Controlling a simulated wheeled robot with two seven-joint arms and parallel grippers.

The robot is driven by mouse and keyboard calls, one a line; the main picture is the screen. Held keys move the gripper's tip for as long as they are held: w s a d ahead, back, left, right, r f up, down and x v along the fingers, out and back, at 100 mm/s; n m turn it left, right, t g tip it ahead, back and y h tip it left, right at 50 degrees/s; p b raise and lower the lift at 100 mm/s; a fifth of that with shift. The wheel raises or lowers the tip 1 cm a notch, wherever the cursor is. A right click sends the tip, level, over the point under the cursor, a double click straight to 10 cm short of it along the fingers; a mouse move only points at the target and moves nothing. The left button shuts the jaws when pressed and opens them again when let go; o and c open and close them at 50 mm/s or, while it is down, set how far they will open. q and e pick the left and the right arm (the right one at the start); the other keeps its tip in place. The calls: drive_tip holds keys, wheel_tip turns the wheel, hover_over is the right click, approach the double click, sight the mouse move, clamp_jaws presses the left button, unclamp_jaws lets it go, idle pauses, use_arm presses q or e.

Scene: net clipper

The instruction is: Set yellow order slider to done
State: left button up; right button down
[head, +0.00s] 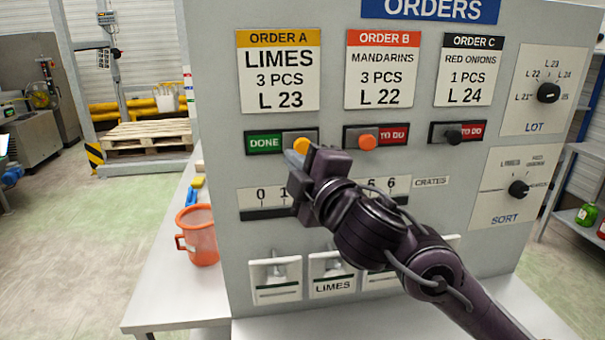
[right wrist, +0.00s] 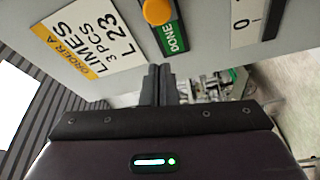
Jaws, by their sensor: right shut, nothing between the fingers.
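The yellow order slider is on the panel below the ORDER A card. Its yellow knob (head: 301,145) sits at the right end of its slot, and the green DONE label (head: 265,143) shows to its left. The knob (right wrist: 157,11) and DONE label (right wrist: 174,37) also show in the right wrist view. My right gripper (head: 295,159) is shut and empty, its tips just below and left of the knob in the head view. In the right wrist view its fingers (right wrist: 158,84) appear apart from the knob. My left gripper is not in view.
The orange slider knob (head: 367,142) and black slider knob (head: 454,137) sit left of red TO DO labels. LOT (head: 548,92) and SORT (head: 518,188) dials are at right. An orange jug (head: 198,235) stands on the white table (head: 165,290) left of the panel.

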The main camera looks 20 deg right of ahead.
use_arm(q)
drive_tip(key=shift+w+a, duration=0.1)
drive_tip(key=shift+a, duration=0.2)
use_arm(e)
drive_tip(key=s, duration=0.3)
drive_tip(key=shift+a, duration=0.35)
drive_tip(key=shift+s+a, duration=0.1)
drive_tip(key=shift+a, duration=0.05)
